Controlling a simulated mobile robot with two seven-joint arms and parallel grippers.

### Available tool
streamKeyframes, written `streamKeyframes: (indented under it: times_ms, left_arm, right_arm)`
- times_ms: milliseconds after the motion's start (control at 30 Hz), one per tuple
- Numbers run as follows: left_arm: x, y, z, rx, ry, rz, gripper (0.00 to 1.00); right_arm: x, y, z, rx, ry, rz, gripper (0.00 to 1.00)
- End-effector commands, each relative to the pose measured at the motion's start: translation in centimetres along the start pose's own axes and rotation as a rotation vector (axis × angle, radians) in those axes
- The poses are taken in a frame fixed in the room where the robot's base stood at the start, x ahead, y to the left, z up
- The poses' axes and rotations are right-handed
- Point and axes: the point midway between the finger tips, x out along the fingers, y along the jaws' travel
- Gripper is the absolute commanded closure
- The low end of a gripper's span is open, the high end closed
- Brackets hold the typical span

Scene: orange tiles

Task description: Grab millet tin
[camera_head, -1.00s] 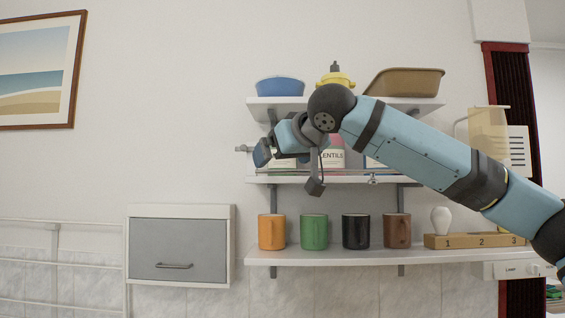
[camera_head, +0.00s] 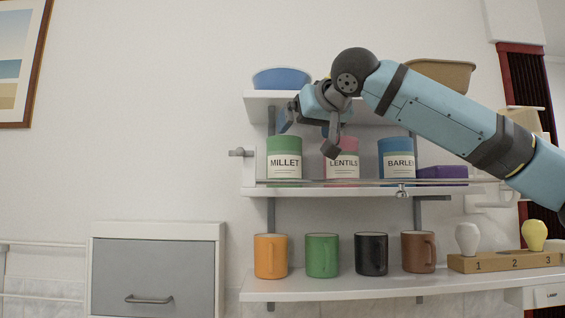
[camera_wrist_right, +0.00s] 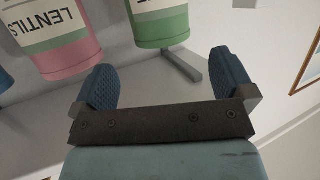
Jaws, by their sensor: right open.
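The millet tin (camera_head: 284,158) is green with a white MILLET label. It stands upright at the left end of the middle shelf. My right gripper (camera_head: 289,116) is open and empty, just above the tin's top in the head view. In the right wrist view the green tin (camera_wrist_right: 160,22) shows upside down and cut off at the top, beyond the open fingers (camera_wrist_right: 165,80) and not between them. My left gripper is not in view.
A pink lentils tin (camera_head: 342,160) stands right of the millet tin, then a blue barley tin (camera_head: 397,160) and a purple item (camera_head: 442,175). A thin rail (camera_head: 380,181) runs along the shelf front. A blue bowl (camera_head: 281,78) sits above; several mugs stand below.

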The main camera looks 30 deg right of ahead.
Motion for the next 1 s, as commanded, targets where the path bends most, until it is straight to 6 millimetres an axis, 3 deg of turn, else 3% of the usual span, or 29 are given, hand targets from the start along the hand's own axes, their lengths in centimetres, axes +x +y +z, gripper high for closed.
streamKeyframes:
  times_ms: [200,467,700,1000]
  left_arm:
    - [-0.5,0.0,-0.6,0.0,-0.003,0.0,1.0]
    - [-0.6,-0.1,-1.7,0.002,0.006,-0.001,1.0]
    - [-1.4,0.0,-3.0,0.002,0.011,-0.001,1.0]
    - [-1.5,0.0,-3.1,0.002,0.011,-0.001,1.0]
  right_arm:
    - [3.6,0.0,-0.2,-0.002,0.0,0.001,0.0]
    - [5.5,0.0,-0.2,-0.002,0.001,0.001,0.0]
    - [8.8,0.1,-0.2,-0.002,0.0,0.002,0.0]
    - [9.8,0.1,0.1,-0.002,0.001,0.0,0.0]
